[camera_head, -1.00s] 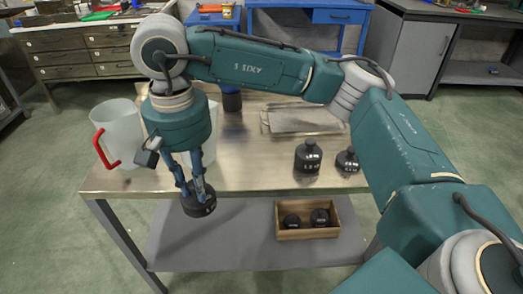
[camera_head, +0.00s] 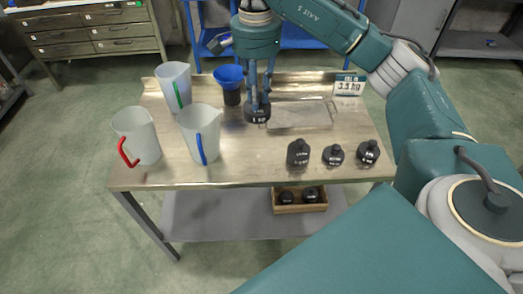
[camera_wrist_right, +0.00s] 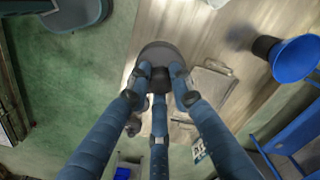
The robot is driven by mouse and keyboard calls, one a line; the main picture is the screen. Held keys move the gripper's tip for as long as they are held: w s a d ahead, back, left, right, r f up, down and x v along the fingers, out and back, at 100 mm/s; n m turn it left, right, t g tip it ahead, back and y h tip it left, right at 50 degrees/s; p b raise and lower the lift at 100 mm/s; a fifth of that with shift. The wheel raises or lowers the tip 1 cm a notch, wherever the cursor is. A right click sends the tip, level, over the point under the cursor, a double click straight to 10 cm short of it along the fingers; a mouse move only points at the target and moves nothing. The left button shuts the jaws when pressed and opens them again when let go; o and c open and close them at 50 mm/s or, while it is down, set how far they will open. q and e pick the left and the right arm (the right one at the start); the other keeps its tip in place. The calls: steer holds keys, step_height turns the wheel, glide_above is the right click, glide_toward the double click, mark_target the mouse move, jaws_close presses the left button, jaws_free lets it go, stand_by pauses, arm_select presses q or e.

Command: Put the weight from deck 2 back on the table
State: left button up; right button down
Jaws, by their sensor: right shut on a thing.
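My right gripper (camera_head: 257,94) points down with its fingers shut on a black weight (camera_head: 257,114). The held weight is at the left end of a flat metal plate (camera_head: 310,114) on the table; I cannot tell whether it touches the plate or hangs above it. In the right wrist view the weight (camera_wrist_right: 158,53) sits between the fingertips. Several other weights, a taller one (camera_head: 298,153), a small one (camera_head: 333,155) and another (camera_head: 368,152), stand at the front right of the steel table (camera_head: 250,165). My left gripper is out of view.
A display (camera_head: 349,86) reading 3.5 kg stands at the back right. A blue funnel (camera_head: 229,75) is left of the gripper. Jugs with green (camera_head: 174,85), blue (camera_head: 201,130) and red (camera_head: 136,135) handles stand left. A wooden box (camera_head: 300,207) with weights is on the lower shelf.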

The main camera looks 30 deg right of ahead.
steer(key=shift+d+r, duration=0.45)
steer(key=shift+d+f+m, duration=0.1)
steer(key=shift+d+m, duration=0.05)
steer(key=shift+m, duration=0.15)
step_height(320, 180, down, 20)
steer(key=p, duration=0.3)
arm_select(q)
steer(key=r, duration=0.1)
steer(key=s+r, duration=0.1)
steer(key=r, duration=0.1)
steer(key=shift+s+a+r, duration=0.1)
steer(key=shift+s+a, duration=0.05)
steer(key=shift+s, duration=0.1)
arm_select(e)
steer(key=c, duration=1.8)
jaws_free()
steer(key=shift+f, duration=0.1)
steer(key=shift+o, duration=1.2)
steer(key=shift+s, duration=0.1)
